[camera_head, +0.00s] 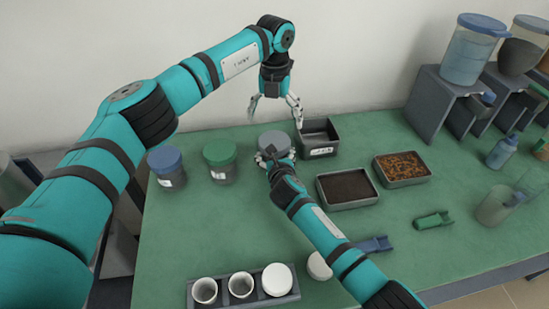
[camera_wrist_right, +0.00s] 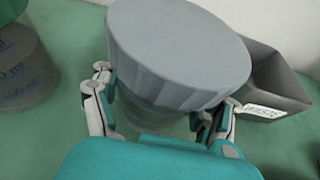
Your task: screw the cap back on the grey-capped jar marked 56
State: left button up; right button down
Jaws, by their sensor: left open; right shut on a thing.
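The grey-capped jar (camera_head: 275,141) stands at the back of the green table, and its grey cap (camera_wrist_right: 180,55) sits on top of it. The number 56 is not readable from here. My right gripper (camera_head: 275,157) is shut on the jar's clear body, just below the cap. In the right wrist view its two fingers sit on either side of the jar body (camera_wrist_right: 155,115). My left gripper (camera_head: 276,115) is open and empty, pointing down above the cap with a gap between. Whether the cap is fully seated cannot be told.
A blue-capped jar (camera_head: 166,165) and a green-capped jar (camera_head: 220,158) stand to the left. An empty dark tray (camera_head: 334,143) is close on the right. Filled trays (camera_head: 347,203) (camera_head: 402,184) lie nearer. A rack (camera_head: 243,304) holds white cups in front.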

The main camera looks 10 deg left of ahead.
aim_at(274, 140)
pick_arm(q)
jog(key=n, duration=1.3)
jog(key=shift+f, duration=4)
